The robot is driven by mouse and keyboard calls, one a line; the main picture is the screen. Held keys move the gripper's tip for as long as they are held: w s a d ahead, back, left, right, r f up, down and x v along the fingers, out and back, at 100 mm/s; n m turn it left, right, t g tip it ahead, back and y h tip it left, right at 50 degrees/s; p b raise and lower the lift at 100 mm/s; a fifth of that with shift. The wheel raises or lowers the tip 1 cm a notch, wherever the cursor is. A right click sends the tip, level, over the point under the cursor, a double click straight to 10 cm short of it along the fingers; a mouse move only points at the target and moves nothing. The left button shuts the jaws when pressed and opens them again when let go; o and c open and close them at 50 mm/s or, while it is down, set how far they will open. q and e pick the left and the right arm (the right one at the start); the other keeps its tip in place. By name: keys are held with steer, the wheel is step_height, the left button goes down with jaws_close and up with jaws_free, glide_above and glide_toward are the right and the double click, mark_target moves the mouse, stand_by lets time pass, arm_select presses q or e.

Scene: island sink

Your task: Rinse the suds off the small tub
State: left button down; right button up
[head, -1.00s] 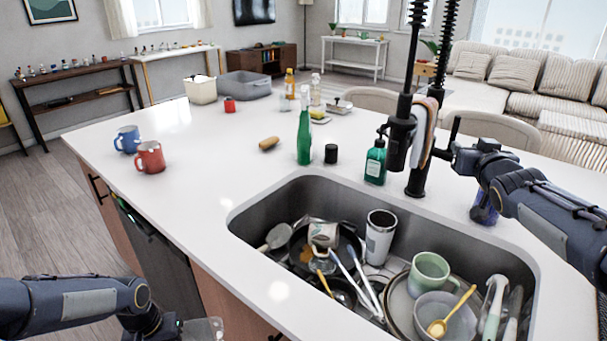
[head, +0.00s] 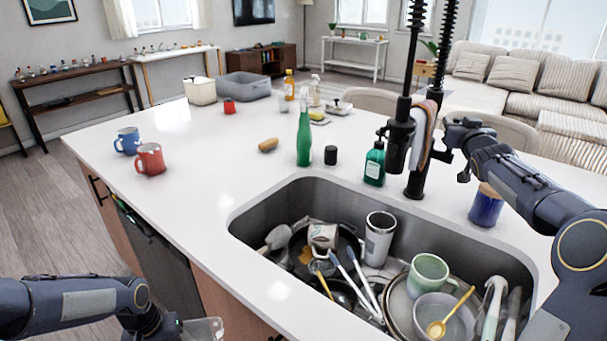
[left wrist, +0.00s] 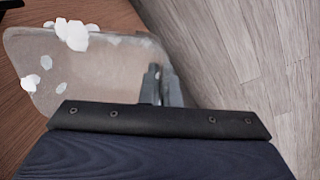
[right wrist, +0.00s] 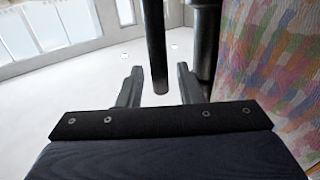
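The small tub (head: 207,328) is a clear, shallow container at the bottom left of the head view, beside the island. In the left wrist view the tub (left wrist: 95,85) has white suds clumps on its upper edge and left side. My left gripper (left wrist: 162,82) is closed on the tub's rim. My right gripper (head: 452,142) is beside the black faucet (head: 418,150). In the right wrist view its fingers (right wrist: 158,85) are apart, with a dark rod (right wrist: 154,45) between them in the picture; contact cannot be told. The sink (head: 262,208) is below.
The sink holds a pan, a green mug (head: 430,272), a tumbler (head: 379,240), a bowl and utensils. A green bottle (head: 304,138), soap dispenser (head: 374,165) and blue jar (head: 486,206) stand around it. A patterned cloth (right wrist: 280,70) hangs by the faucet. The counter's left front is clear.

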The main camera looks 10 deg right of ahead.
arm_select(q)
steer(key=shift+r, duration=0.1)
arm_select(e)
steer(key=shift+w+d, duration=0.1)
steer(key=shift+w, duration=0.2)
jaws_close()
